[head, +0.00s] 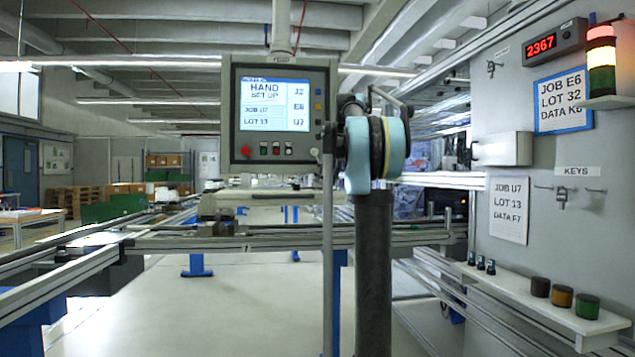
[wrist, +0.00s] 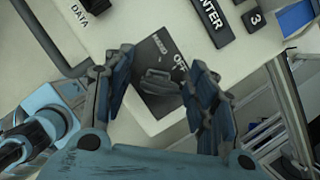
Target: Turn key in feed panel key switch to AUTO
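The feed panel (head: 300,152) stands ahead in the head view, its lit screen (head: 275,103) reading HAND SET UP. In the wrist view the black key switch plate (wrist: 152,55) is tilted, with HAND and OFF lettering in sight. No AUTO mark can be read; part of the plate is behind my right finger. A dark key (wrist: 158,83) sits at the switch. My gripper (wrist: 160,88) is open, one finger on each side of the key, with gaps showing. In the head view my arm hides the switch and my gripper.
Beside the switch are ENTER (wrist: 207,16) and 3 (wrist: 256,19) buttons. A grey bar (wrist: 289,105) runs along the right of the wrist view. In the head view, a key (head: 561,198) hangs under the KEYS label, and conveyor rails (head: 280,243) cross behind the panel.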

